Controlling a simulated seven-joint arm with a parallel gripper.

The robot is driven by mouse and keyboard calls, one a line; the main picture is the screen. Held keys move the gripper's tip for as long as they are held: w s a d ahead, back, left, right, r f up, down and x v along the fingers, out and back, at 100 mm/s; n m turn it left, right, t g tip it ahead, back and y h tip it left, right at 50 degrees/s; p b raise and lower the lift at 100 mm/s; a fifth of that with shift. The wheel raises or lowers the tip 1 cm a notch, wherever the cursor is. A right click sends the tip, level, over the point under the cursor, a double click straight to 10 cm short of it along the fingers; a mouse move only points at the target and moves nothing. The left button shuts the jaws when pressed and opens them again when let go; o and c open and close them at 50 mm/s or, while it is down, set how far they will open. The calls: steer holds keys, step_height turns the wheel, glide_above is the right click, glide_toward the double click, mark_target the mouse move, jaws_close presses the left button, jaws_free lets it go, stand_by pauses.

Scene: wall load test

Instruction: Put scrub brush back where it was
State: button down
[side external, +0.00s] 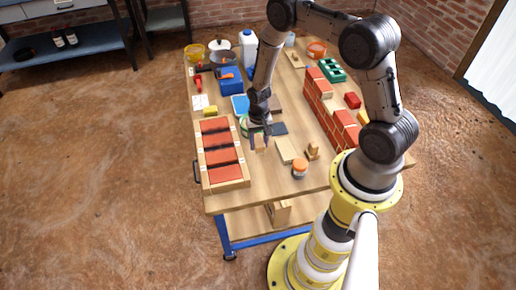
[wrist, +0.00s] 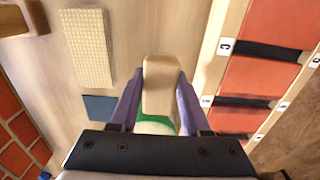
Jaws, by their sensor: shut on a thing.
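My gripper (side external: 259,136) is shut on a pale wooden block-shaped thing that looks like the scrub brush (side external: 260,146). It hangs over the middle of the table, just right of the wooden brick rack. In the wrist view the brush (wrist: 161,82) sits between the two purple-grey fingers of my gripper (wrist: 159,92), its wooden face towards the camera. Its bristles cannot be made out. Its height above the table is hard to judge.
The wooden rack (side external: 243,183) with red bricks and letter labels (wrist: 226,46) stands close by. A beige textured slab (side external: 287,150) and a dark flat pad (side external: 278,128) lie nearby.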

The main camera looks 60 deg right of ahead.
steer(key=shift+w+d+f, duration=0.1)
steer(key=shift+w+f, duration=0.15)
steer(key=shift+f, duration=1.55)
steer(key=shift+c, duration=1.8)
jaws_free()
steer(key=shift+f, duration=0.15)
